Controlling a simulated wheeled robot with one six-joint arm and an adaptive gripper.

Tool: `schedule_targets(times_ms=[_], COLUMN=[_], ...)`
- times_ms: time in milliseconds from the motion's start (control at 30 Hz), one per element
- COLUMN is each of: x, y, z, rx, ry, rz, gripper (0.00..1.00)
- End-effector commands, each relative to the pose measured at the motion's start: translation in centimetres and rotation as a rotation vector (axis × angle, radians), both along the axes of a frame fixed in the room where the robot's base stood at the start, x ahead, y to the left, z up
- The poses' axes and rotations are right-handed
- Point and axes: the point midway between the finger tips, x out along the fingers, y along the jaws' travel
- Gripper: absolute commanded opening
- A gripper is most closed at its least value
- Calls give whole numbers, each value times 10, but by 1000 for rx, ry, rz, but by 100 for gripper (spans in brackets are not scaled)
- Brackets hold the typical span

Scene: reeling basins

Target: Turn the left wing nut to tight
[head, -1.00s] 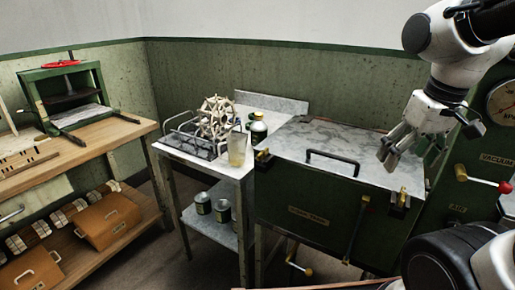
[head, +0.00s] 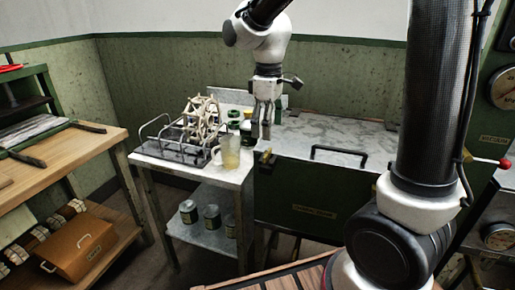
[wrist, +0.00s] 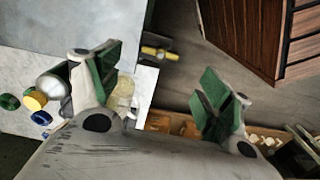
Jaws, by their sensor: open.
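The left wing nut (head: 264,158) is a small brass piece at the front left top corner of the green tank (head: 300,200). In the wrist view, what looks like the same wing nut (wrist: 160,53) is a brass bar on a dark fitting. My gripper (head: 261,132) points down just above it in the head view, apart from it. In the wrist view my gripper (wrist: 163,75) has its green-padded fingers spread wide with nothing between them, and the wing nut shows in the gap, toward the top. The tank's right front corner is hidden behind my arm.
A side table left of the tank holds a glass jug (head: 230,154), bottles (head: 246,128) and a wooden reel (head: 203,118), close to my gripper. Tins (head: 211,218) stand on its lower shelf.

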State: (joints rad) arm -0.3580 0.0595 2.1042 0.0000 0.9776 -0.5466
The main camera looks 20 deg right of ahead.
Motion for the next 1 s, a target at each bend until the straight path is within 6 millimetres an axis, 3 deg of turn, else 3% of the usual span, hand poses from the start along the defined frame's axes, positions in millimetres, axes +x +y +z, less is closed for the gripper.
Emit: schedule_targets(times_ms=[167, 600, 967, 1000], x=[0, -1, -1, -1], y=[0, -1, -1, -1], z=[-6, -71, -78, -78], rx=[0, -1, 0, 0], ry=[1, 2, 0, 0], rz=[39, 39, 38, 38], gripper=[79, 79, 79, 73])
